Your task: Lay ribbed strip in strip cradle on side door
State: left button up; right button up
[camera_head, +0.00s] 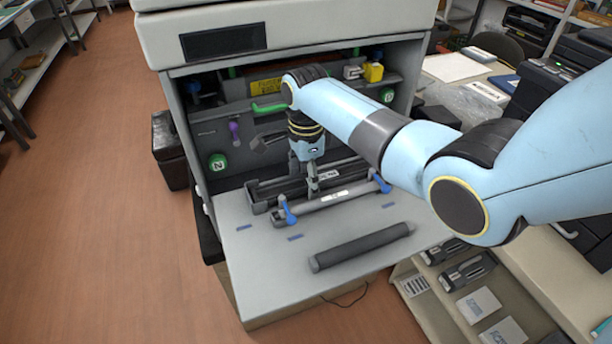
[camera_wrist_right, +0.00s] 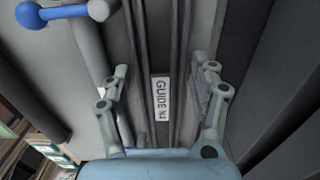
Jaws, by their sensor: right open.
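A dark, lengthwise-ribbed piece (camera_wrist_right: 182,60) marked "GUIDE N4" runs between my right gripper's fingers in the wrist view; it looks like the ribbed strip. In the head view it appears as a long dark piece (camera_head: 265,192) at the inner edge of the lowered grey door (camera_head: 260,265). My right gripper (camera_head: 313,185) points down over it. In the wrist view its fingers (camera_wrist_right: 160,92) are apart, one on each side of the label; contact cannot be told. I cannot tell for sure which part is the strip cradle. My left gripper is out of view.
A grey bar (camera_head: 322,204) with blue end levers lies just in front of the dark piece. A dark roller (camera_head: 362,246) lies loose on the door's outer half. The machine's interior, with a green handle (camera_head: 268,109), rises behind. The door's front left is clear.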

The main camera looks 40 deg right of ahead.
notch_tip(320, 180, up, 13)
jog(key=shift+f, duration=0.2)
jog(key=shift+f, duration=0.1)
dwell(0.6)
